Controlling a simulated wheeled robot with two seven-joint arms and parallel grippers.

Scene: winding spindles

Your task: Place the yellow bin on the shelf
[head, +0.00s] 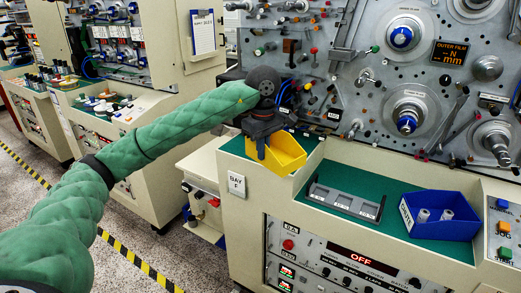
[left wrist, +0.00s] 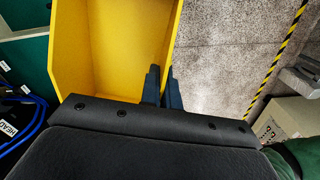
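The yellow bin (head: 287,153) is at the left end of the machine's green-topped shelf (head: 233,147), by its front edge. It looks upright and open at the top. My left gripper (head: 262,150) points down at the bin's left side. In the left wrist view, the gripper's two dark fingers (left wrist: 162,88) stand close together on either side of one wall of the yellow bin (left wrist: 115,50), one inside and one outside. They appear shut on that wall. I cannot tell whether the bin's underside touches the shelf. My right gripper is not in view.
A blue bin (head: 438,228) with white spools and a grey tray (head: 345,200) stand on the lower green ledge to the right. The machine panel with spindles (head: 402,38) rises behind. Bare floor (left wrist: 225,50) lies beyond the bin's outer wall.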

